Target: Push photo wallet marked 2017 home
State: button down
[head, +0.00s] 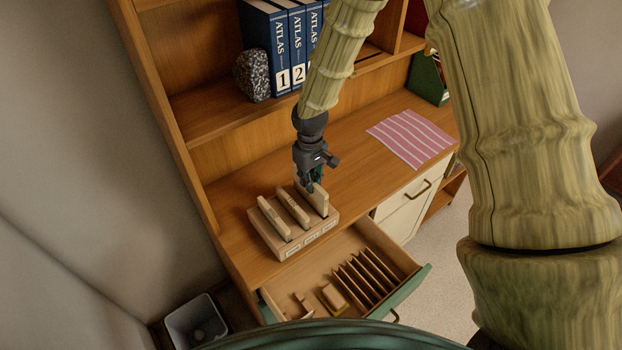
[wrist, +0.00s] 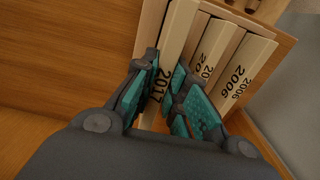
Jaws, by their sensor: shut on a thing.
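The photo wallet marked 2017 (wrist: 176,42) is a cream slab with black digits on its edge, between the teal pads of my gripper (wrist: 167,68) in the wrist view. In the head view my gripper (head: 312,186) reaches down over the right end of a wooden holder (head: 285,247), shut on the rightmost wallet (head: 316,202). Another wallet (head: 292,208) and a further one (head: 273,218) stand in the holder to its left. In the wrist view a wallet marked 2006 (wrist: 246,72) is at the right. I cannot tell how deep the 2017 wallet sits.
The holder stands on the wooden desk top (head: 350,160) near its front edge. Below it an open drawer (head: 410,262) has dividers and small items. A striped pink cloth (head: 411,138) lies to the right. Atlases (head: 265,50) and a speckled stone (head: 252,76) stand on the shelf behind.

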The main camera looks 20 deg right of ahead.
jog(key=shift+f+b, duration=0.85)
jog(key=shift+f, duration=1.85)
dwell(3.3)
jog(key=c, duration=1.4)
grip_release()
jog(key=shift+o, duration=0.2)
notch_tip(320, 180, up, 12)
jog(key=shift+r, duration=0.1)
